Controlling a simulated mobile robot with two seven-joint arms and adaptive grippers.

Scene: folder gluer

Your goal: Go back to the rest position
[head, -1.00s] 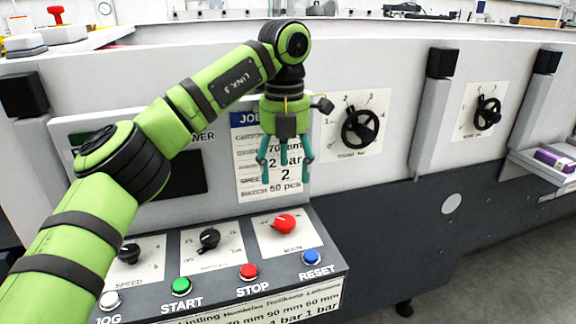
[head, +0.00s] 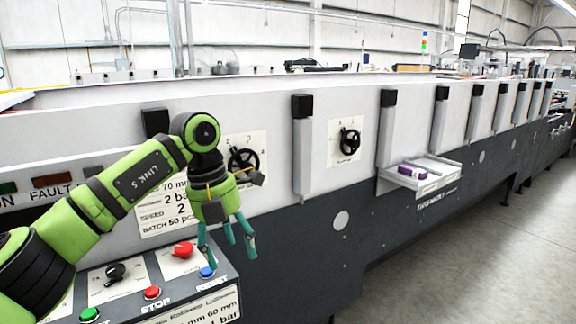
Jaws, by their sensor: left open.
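My left gripper (head: 230,246) hangs from the green left arm at the left of the head view, its teal fingers pointing down. It is open, with nothing between the fingers. It shows in front of the machine's front face, just above and right of the blue reset button (head: 207,272) in the picture. The job card (head: 163,222) behind it is partly hidden by the arm. My right gripper is not in the head view.
The control panel has a red main switch (head: 178,250), a black knob (head: 115,272), a red stop button (head: 152,292) and a green start button (head: 89,314). Two handwheels (head: 243,163) (head: 349,142) sit on the machine. A shelf (head: 440,176) holds a purple carton (head: 412,171). Floor at right is clear.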

